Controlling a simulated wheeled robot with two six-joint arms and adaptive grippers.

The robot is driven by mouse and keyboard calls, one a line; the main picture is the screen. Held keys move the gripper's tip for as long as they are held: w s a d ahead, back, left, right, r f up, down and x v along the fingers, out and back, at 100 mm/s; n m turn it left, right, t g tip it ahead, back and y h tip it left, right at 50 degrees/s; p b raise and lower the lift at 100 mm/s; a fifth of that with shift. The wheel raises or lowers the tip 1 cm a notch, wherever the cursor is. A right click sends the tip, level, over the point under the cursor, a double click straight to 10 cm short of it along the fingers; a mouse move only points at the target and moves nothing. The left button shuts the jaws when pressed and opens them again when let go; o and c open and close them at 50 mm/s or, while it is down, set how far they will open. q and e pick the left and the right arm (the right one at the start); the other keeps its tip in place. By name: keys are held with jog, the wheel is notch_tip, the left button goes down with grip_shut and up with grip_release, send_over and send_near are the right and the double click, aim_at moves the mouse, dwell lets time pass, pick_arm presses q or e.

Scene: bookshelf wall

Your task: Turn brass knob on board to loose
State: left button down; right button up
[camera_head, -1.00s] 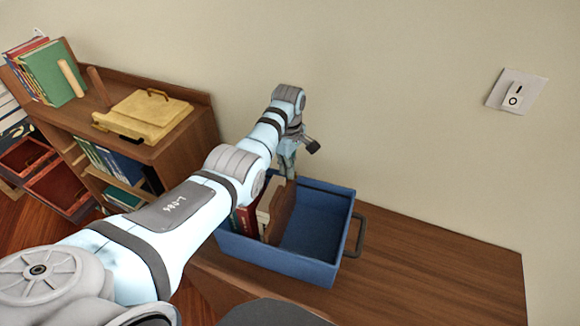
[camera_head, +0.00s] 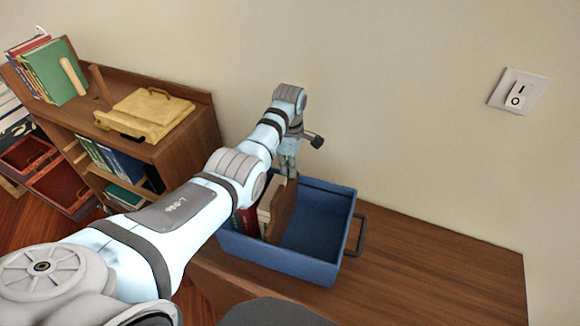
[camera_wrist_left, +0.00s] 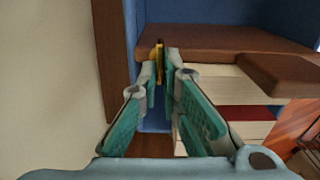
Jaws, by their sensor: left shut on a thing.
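My left gripper (camera_head: 289,170) reaches down at the back of the blue crate (camera_head: 275,262), above a brown board (camera_head: 281,212) standing upright in it. In the left wrist view the teal fingers (camera_wrist_left: 161,75) are shut on the small brass knob (camera_wrist_left: 159,48), which shows as a yellow sliver between the fingertips at the edge of the board (camera_wrist_left: 225,40). Most of the knob is hidden by the fingers, so I cannot tell its setting. The right gripper is not in view.
Books (camera_wrist_left: 240,113) stand beside the board in the crate; the crate's right part is empty. The crate has a dark handle (camera_head: 355,236) and sits on a wooden top (camera_head: 430,265), clear to the right. A bookshelf (camera_head: 180,140) stands left. A wall switch (camera_head: 517,92) is at right.

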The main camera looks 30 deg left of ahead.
pick_arm(q)
jog(key=c, duration=1.8)
grip_release()
jog(key=shift+a, duration=0.1)
